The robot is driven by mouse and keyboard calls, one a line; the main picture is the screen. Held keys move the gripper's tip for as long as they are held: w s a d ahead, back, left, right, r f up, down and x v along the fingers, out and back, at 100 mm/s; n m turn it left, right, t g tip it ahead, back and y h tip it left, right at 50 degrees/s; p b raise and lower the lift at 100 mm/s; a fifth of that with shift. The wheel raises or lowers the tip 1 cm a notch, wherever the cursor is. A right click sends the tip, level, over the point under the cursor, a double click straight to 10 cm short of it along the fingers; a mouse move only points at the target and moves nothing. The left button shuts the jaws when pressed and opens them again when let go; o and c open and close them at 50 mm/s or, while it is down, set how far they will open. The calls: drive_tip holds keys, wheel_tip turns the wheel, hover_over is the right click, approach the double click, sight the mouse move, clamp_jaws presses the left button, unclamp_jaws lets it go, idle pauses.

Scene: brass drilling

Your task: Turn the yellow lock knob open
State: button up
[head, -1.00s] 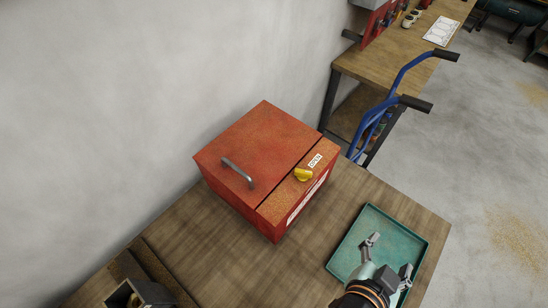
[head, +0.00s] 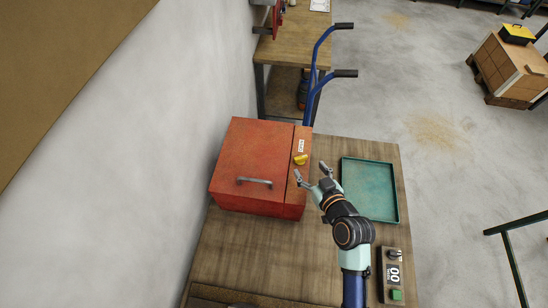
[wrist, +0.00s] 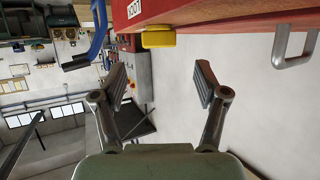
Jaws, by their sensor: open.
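The yellow lock knob (head: 300,159) sits on the right-hand strip of the red box's (head: 252,152) top, below a white label (head: 301,145). In the wrist view the knob (wrist: 158,38) shows at the top, beyond my fingertips and slightly above the line between them. The label beside it there (wrist: 134,9) is partly cut off and appears upside down. My gripper (head: 311,174) is open and empty, just to the lower right of the knob in the head view, apart from it. In the wrist view its two fingers (wrist: 161,84) are spread wide with a clear gap.
A metal handle (head: 254,182) rises from the box's lid. A teal tray (head: 398,192) lies right of my arm. A control box (head: 394,276) is at the table's lower right. A blue hand truck (head: 318,70) stands behind the box. A white wall is close on the left.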

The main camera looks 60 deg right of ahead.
sight(302, 159)
drive_tip(key=x, duration=0.7)
drive_tip(key=shift+w+d+f, duration=0.2)
drive_tip(key=shift+w+d, duration=0.05)
drive_tip(key=c, duration=1.2)
